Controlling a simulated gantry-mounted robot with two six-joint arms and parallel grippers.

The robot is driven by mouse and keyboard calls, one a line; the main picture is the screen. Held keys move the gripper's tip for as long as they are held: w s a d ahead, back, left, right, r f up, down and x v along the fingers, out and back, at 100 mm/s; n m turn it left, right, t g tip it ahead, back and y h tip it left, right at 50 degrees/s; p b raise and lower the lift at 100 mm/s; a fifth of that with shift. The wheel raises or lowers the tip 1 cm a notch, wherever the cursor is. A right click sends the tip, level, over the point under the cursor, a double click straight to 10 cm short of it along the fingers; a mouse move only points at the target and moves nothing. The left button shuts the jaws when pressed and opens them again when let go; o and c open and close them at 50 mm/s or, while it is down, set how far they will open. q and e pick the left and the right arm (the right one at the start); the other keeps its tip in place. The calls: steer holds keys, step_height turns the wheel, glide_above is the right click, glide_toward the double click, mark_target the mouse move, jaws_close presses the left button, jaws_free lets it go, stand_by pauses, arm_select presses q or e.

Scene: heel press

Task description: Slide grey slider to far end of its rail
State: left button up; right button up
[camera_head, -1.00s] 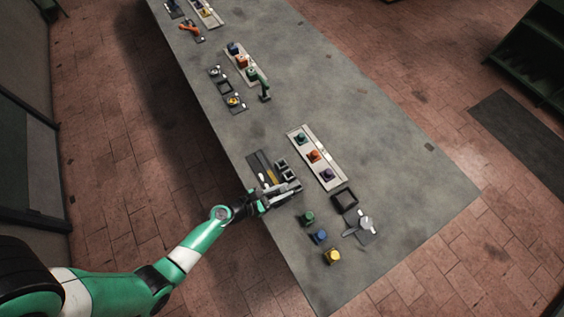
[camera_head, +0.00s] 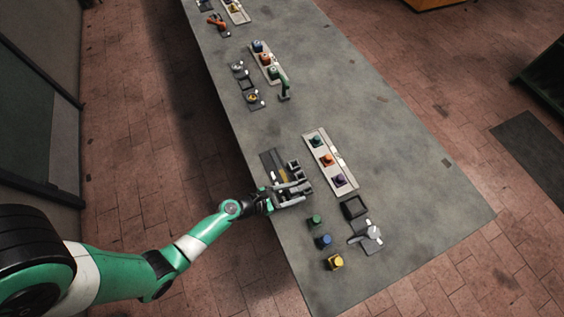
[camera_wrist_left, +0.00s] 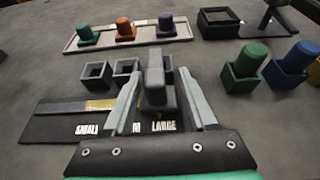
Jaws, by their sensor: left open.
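The grey slider (camera_wrist_left: 156,82) stands upright in the left wrist view, between the two spread fingers of my left gripper (camera_wrist_left: 160,76). Contact with the fingers cannot be made out. Its dark rail base (camera_wrist_left: 55,128) extends to the left, with a grey bar, a gold strip (camera_wrist_left: 101,105) and the labels SMALL and LARGE; the middle label is partly covered. The slider is near the LARGE label. In the head view my open left gripper (camera_head: 293,190) is over the near end of the rail (camera_head: 271,163). The right gripper is not in view.
A pale tray (camera_head: 329,165) holds green, orange and purple pegs. Green, blue and yellow pegs in blocks (camera_head: 324,241), a dark square frame (camera_head: 354,207) and a grey-handled fixture (camera_head: 372,233) stand towards the near end.

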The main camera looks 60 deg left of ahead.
arm_select(q)
steer(key=p+v, duration=0.2)
steer(key=v, duration=0.8)
steer(key=shift+s+a+r+p, duration=0.15)
steer(key=shift+a+p, duration=0.05)
steer(key=shift+p, duration=0.15)
steer(key=shift+s+r, duration=0.25)
steer(key=shift+s, duration=0.35)
